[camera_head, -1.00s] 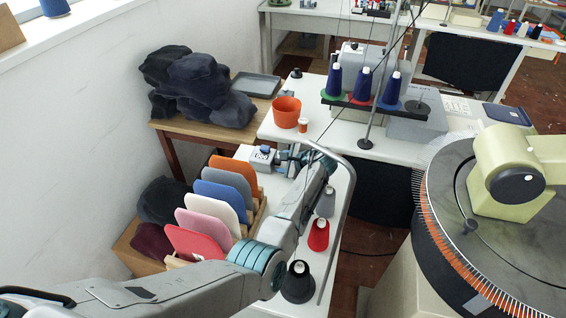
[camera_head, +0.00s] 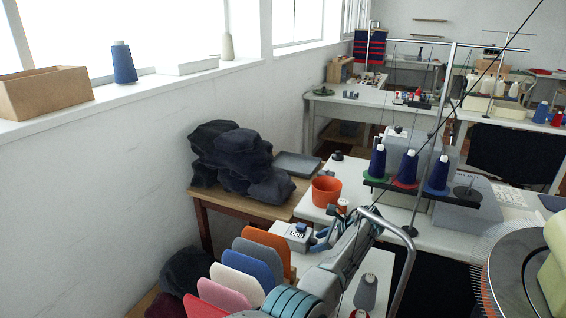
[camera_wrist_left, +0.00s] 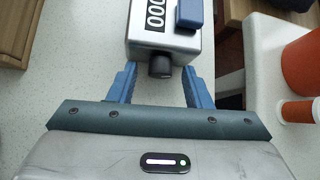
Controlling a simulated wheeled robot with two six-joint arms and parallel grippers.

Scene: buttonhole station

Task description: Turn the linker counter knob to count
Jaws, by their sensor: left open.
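The linker counter (camera_head: 297,236) is a small light-grey box at the near left corner of the white table, with a blue part on top. In the left wrist view, the counter (camera_wrist_left: 181,42) shows a black window reading zeros and a blue button (camera_wrist_left: 189,13). Its dark round knob (camera_wrist_left: 160,66) sticks out toward my gripper. My left gripper (camera_head: 322,238) is beside the counter in the head view. In the left wrist view, its open blue fingers (camera_wrist_left: 159,70) stand on either side of the knob, with gaps visible on both sides. The right gripper is out of view.
An orange cup (camera_head: 326,190) and a small orange-and-white spool (camera_head: 342,206) stand behind the counter. Coloured panels (camera_head: 262,265) stand in a rack at front left. A curved metal rail (camera_head: 398,235) passes close to my left arm. Cone stands are behind.

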